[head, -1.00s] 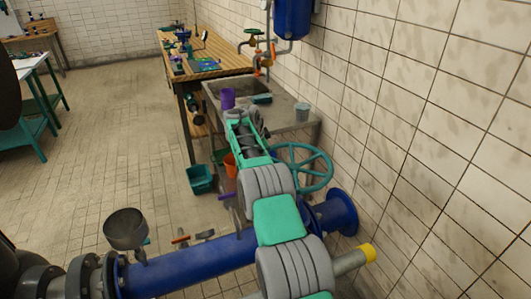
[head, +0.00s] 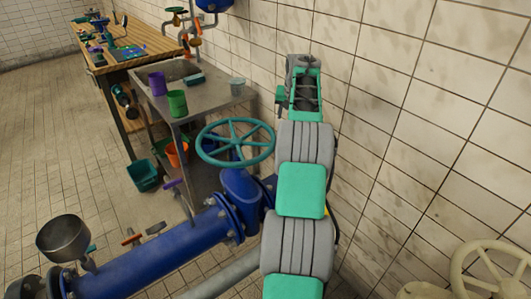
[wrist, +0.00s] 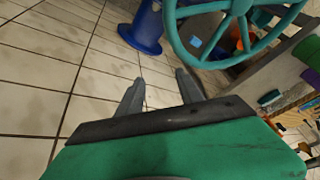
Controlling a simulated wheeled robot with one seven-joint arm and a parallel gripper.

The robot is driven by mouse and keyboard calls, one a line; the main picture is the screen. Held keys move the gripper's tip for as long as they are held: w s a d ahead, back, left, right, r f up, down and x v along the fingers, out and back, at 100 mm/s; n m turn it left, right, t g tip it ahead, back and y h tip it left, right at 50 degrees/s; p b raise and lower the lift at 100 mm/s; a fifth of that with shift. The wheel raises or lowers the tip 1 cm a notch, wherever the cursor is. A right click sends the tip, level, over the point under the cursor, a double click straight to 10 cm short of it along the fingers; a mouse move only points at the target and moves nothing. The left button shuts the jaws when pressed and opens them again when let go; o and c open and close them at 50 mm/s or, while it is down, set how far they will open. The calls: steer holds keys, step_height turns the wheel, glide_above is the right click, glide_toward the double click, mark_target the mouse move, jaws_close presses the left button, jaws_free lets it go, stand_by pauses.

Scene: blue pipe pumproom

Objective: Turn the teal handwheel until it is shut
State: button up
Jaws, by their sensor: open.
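The teal handwheel (head: 235,143) is a spoked wheel on top of a blue valve body (head: 240,195) in the blue pipe line. It stands left of my arm in the head view. In the wrist view the handwheel (wrist: 228,25) shows at the top, beyond the fingertips and apart from them. My gripper (wrist: 158,85) is open and empty, with both grey fingers apart. In the head view my gripper (head: 303,62) is up by the tiled wall, to the right of and beyond the wheel; its fingers are hard to make out there.
A metal sink bench (head: 205,98) with a purple cup (head: 158,84) and a green cup (head: 177,103) stands behind the wheel. The tiled wall is close on the right. A cream handwheel (head: 485,270) is at the lower right.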

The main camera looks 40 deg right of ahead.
steer(key=a+f+n+y, duration=0.1)
steer(key=a+n+y, duration=0.1)
steer(key=a+n, duration=0.8)
steer(key=n+g+y, duration=0.2)
steer(key=n, duration=2)
glide_above(266, 152)
steer(key=s, duration=0.2)
steer(key=x, duration=0.2)
steer(key=b+x, duration=0.1)
steer(key=x, duration=0.1)
steer(key=b+x, duration=0.1)
steer(key=x, duration=0.1)
steer(key=d+b+x, duration=0.1)
steer(key=b+x, duration=0.1)
steer(key=x, duration=0.1)
steer(key=shift+f, duration=0.1)
jaws_close()
